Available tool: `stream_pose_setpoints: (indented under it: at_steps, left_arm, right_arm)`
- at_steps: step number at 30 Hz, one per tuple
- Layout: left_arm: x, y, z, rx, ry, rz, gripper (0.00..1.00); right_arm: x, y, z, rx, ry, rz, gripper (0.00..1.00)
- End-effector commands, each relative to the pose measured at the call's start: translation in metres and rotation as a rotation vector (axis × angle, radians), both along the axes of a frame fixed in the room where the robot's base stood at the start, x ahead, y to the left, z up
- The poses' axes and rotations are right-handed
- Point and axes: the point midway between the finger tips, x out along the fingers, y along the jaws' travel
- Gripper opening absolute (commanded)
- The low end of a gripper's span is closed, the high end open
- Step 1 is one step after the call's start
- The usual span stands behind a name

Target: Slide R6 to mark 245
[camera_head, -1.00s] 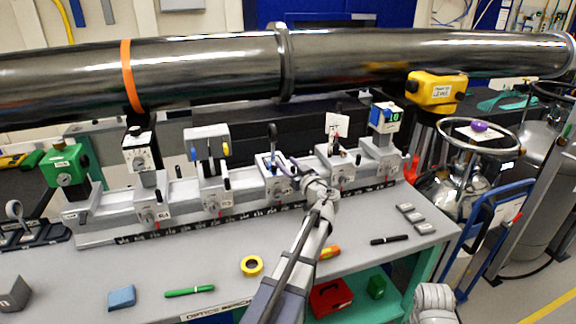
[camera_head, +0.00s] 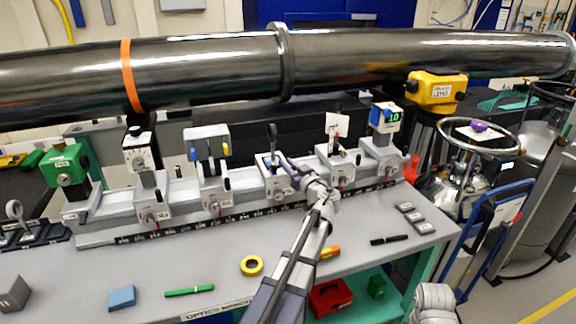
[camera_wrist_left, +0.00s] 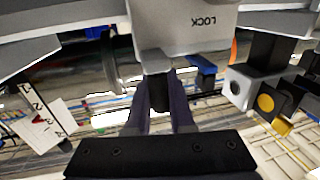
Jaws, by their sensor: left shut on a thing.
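My left gripper (camera_head: 287,166) reaches across the bench to the carrier (camera_head: 270,182) in the middle of the rail; I cannot read whether its label is R6. In the left wrist view, the dark fingers (camera_wrist_left: 160,106) are shut on a dark post below a grey block marked LOCK (camera_wrist_left: 190,28). The scale strip (camera_head: 240,213) runs along the rail's front, its numbers too small to read, so mark 245 cannot be picked out.
A carrier with a white card (camera_head: 337,124) stands close right of my gripper. A two-post carrier (camera_head: 209,165) stands to its left. The large dark pipe (camera_head: 200,75) crosses behind. Yellow tape (camera_head: 251,265) and a green pen (camera_head: 189,291) lie on the bench in front.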

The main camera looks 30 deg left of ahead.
Motion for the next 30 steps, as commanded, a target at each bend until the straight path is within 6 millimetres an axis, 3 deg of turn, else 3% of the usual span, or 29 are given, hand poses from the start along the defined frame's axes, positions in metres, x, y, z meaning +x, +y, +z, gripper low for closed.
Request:
stream_pose_setpoints:
  at_steps: [22, 30]
  left_arm:
    - [-0.002, 0.001, 0.0, 0.0, 0.0, 0.0, 0.0]
    - [-0.035, 0.027, 0.0, 0.0, 0.0, 0.005, 0.0]
  right_arm:
    - [0.0, 0.0, 0.0, 0.0, 0.0, 0.0, 0.5]
    - [0.0, 0.0, 0.0, 0.0, 0.0, 0.0, 0.5]
